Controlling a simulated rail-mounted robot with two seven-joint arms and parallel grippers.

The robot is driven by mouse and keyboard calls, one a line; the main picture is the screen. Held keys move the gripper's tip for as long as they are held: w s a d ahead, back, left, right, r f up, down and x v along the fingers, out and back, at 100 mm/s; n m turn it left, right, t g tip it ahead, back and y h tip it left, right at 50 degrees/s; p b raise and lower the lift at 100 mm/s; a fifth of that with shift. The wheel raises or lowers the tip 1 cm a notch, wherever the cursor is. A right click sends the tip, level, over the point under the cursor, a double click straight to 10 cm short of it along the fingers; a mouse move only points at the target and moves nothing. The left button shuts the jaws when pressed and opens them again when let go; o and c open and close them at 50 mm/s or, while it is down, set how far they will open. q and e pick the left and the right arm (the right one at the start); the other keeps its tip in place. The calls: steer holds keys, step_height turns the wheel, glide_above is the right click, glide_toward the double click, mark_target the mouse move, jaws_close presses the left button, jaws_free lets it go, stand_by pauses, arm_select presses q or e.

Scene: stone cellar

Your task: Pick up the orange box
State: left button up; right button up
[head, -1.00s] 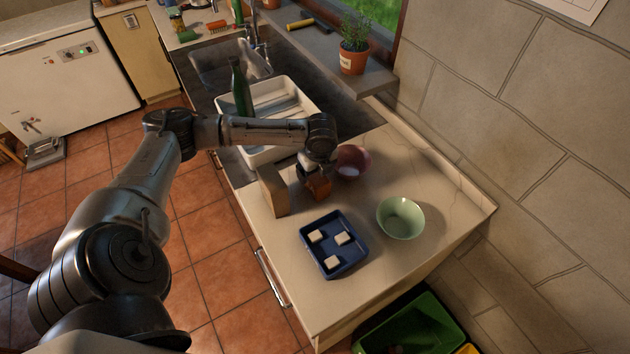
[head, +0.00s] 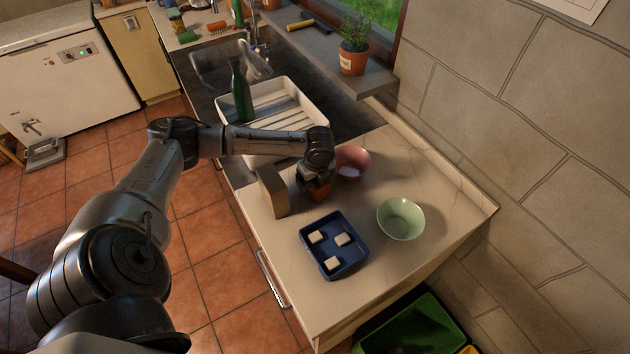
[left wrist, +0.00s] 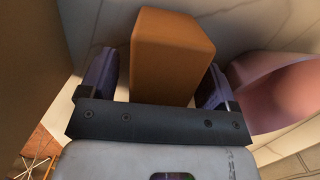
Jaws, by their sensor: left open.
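Whether the fingers touch the box cannot be told. My right gripper is not in view.
A tan block (head: 273,192) stands close left of the gripper, and a pink bowl (head: 353,161) close right. A blue tray (head: 306,236) with white pieces and a green bowl (head: 401,218) are in front. A white drainer (head: 296,90) with a green bottle (head: 241,92) lies behind.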

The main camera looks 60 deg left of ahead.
arm_select(q)
steer(key=shift+f+p, duration=0.2)
steer(key=shift+p, duration=0.15)
stand_by(0.4)
steer(key=shift+c, duration=0.4)
steer(key=c, duration=0.9)
